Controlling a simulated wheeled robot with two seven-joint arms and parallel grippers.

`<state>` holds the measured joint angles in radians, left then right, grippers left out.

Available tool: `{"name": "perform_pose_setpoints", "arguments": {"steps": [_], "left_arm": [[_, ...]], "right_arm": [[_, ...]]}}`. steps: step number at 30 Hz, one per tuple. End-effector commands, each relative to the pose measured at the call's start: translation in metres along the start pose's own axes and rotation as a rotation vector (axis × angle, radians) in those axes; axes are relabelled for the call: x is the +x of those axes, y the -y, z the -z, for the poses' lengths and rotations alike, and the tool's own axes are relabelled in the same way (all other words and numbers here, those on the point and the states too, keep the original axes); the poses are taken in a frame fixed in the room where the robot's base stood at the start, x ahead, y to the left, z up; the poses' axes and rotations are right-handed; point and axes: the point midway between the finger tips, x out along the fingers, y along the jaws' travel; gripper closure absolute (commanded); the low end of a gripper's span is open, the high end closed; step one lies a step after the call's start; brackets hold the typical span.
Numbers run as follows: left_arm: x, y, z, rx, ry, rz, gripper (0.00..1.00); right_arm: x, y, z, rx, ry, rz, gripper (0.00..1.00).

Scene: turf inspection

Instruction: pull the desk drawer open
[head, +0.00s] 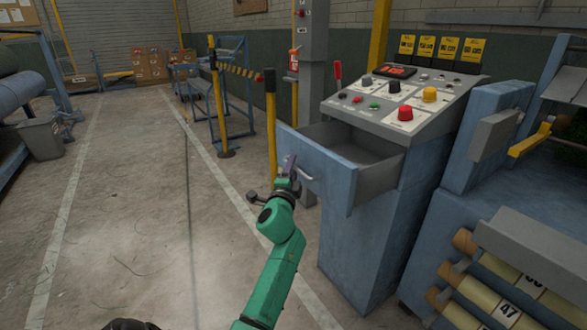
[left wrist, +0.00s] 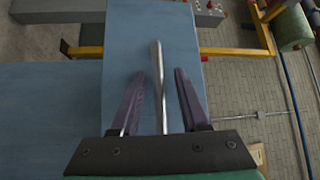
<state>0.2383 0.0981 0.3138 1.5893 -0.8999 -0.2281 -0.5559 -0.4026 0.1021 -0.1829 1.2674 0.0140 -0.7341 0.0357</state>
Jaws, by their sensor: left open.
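The desk drawer (head: 323,163) stands pulled out of the grey-blue control desk (head: 365,215), and its empty-looking inside shows from above. Its blue front panel also fills the middle of the left wrist view (left wrist: 180,35). My left gripper (head: 290,165), on the green arm, is at the drawer front. In the left wrist view its two purple fingers (left wrist: 159,75) are apart, one on each side of the metal bar handle (left wrist: 157,60), with gaps visible on both sides.
The desk top carries several buttons, a red one (head: 405,113) among them. A blue machine with rollers (head: 480,285) stands close on the right. A yellow post (head: 271,130) and barrier stand behind the drawer. The floor at left is open.

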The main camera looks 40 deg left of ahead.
Motion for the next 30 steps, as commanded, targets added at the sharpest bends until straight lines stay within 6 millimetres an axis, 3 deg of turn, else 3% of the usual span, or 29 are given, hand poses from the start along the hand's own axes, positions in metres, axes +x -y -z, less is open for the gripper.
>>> {"name": "perform_pose_setpoints", "arguments": {"steps": [7, 11, 20, 24, 30], "left_arm": [[-0.002, -0.001, 0.001, -0.001, -0.002, -0.002, 0.55], [-0.013, -0.002, 0.002, -0.001, -0.004, -0.004, 0.55], [-0.088, -0.003, 0.000, -0.002, -0.001, -0.006, 0.55], [-0.124, -0.004, -0.001, -0.002, 0.001, -0.005, 0.55], [-0.145, -0.001, 0.000, -0.001, 0.000, -0.001, 0.55]], "right_arm": [[0.000, 0.000, -0.001, 0.000, 0.002, 0.000, 0.50], [0.000, 0.000, -0.003, -0.001, 0.004, 0.000, 0.50], [0.007, 0.000, -0.016, -0.003, 0.020, -0.001, 0.50], [0.002, 0.002, -0.004, 0.001, 0.006, 0.003, 0.50], [-0.003, 0.002, 0.003, 0.004, 0.008, 0.003, 0.50]]}}
